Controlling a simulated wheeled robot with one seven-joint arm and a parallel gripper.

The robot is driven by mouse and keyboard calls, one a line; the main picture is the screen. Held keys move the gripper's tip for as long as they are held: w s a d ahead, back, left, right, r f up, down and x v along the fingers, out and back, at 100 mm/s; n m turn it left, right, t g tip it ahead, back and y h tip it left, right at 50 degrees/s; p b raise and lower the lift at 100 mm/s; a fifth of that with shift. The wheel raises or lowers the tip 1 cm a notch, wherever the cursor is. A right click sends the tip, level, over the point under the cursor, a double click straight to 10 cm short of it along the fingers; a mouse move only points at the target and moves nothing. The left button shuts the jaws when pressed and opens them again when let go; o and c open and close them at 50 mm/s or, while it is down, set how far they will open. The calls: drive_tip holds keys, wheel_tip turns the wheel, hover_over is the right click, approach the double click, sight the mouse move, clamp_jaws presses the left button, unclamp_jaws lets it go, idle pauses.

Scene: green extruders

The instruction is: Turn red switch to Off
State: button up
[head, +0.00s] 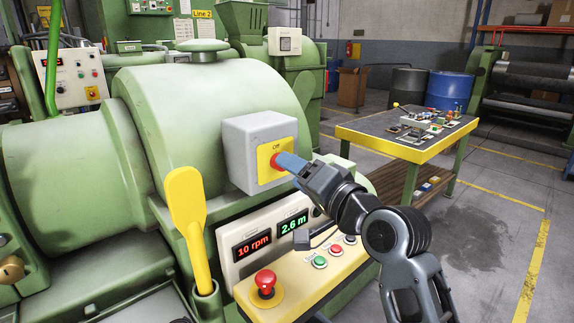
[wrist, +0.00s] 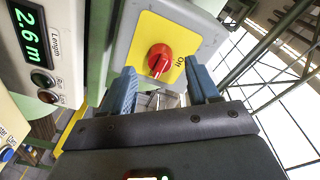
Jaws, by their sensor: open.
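The red switch (wrist: 160,58) is a round knob on a yellow plate (wrist: 188,42), fixed to the front of a grey box (head: 240,140) on the green machine. In the head view, the plate reads "Off" above the knob, and the knob (head: 275,160) is partly hidden behind my blue fingers. In the wrist view, part of a label beside the knob can be read. My gripper (wrist: 161,74) is open, with one blue finger on each side of the knob. I cannot tell if they touch it. My gripper (head: 288,163) points at the plate in the head view.
Below the box are red and green displays (head: 252,245), a red mushroom button (head: 265,283) and small buttons. A yellow lever (head: 186,205) stands upright at left. A yellow-edged table (head: 412,152) with parts stands at right. Open floor lies beyond my arm.

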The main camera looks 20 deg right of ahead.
drive_tip(key=shift+x, duration=1.5)
drive_tip(key=c, duration=1)
drive_tip(key=shift+c, duration=0.2)
drive_tip(key=shift+f+n, duration=0.15)
drive_tip(key=shift+n, duration=0.15)
drive_tip(key=shift+d+f+n+y+b, duration=0.15)
drive_tip(key=shift+n+y+b, duration=0.3)
drive_tip(key=shift+n+b, duration=3.85)
drive_tip(key=shift+d+r+n+y+b, duration=0.15)
drive_tip(key=shift+n+y+b, duration=0.3)
drive_tip(key=shift+n+b, duration=3.8)
drive_tip(key=shift+n+p, duration=0.55)
drive_tip(key=shift+n, duration=0.2)
